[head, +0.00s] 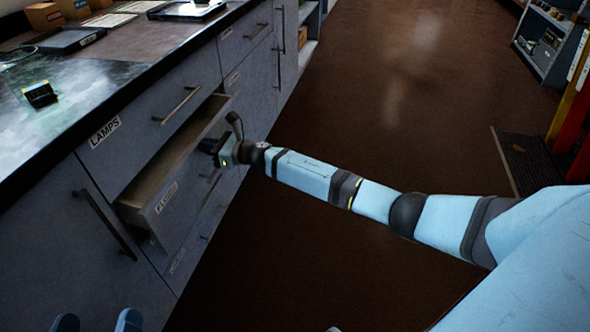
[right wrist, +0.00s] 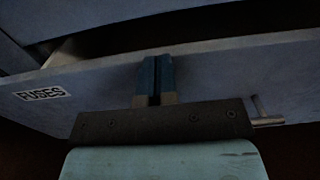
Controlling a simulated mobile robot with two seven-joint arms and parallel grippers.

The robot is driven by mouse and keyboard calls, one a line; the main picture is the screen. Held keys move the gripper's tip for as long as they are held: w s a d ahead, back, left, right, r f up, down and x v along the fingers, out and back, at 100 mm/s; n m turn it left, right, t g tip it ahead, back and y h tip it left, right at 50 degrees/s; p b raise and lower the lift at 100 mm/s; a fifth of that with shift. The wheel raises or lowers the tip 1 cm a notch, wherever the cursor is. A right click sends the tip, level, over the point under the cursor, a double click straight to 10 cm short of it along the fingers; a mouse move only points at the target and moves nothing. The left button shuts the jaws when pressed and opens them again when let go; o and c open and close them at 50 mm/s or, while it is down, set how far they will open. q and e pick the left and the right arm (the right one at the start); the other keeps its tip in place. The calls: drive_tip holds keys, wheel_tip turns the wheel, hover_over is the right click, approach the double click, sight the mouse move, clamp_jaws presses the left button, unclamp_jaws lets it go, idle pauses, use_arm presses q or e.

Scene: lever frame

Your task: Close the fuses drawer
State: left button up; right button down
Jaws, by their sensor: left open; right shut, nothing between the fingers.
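The fuses drawer (head: 188,196) stands partly pulled out of the grey cabinet, below the lamps drawer, with its inside showing. Its front also shows in the right wrist view (right wrist: 215,78), with the FUSES label at the left and a bar handle (right wrist: 264,112) at the right. My right gripper (head: 208,146) is shut and empty at the outer face of the drawer front. In the right wrist view its closed fingers (right wrist: 155,80) lie over the front, left of the handle; I cannot tell whether they touch. My left gripper (head: 97,321) is open and empty at the bottom left.
The lamps drawer (head: 165,90) above is shut. A long bar handle (head: 104,225) sticks out from the cabinet door at the left. The worktop (head: 95,85) holds trays, boxes and a small yellow-black item. The brown floor (head: 370,90) right of the cabinet is clear.

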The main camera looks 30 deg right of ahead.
use_arm(q)
drive_tip(key=shift+d+f+g+b, duration=0.15)
drive_tip(key=shift+f+g+b, duration=0.65)
drive_tip(key=shift+f, duration=0.95)
use_arm(e)
drive_tip(key=shift+x, duration=2.4)
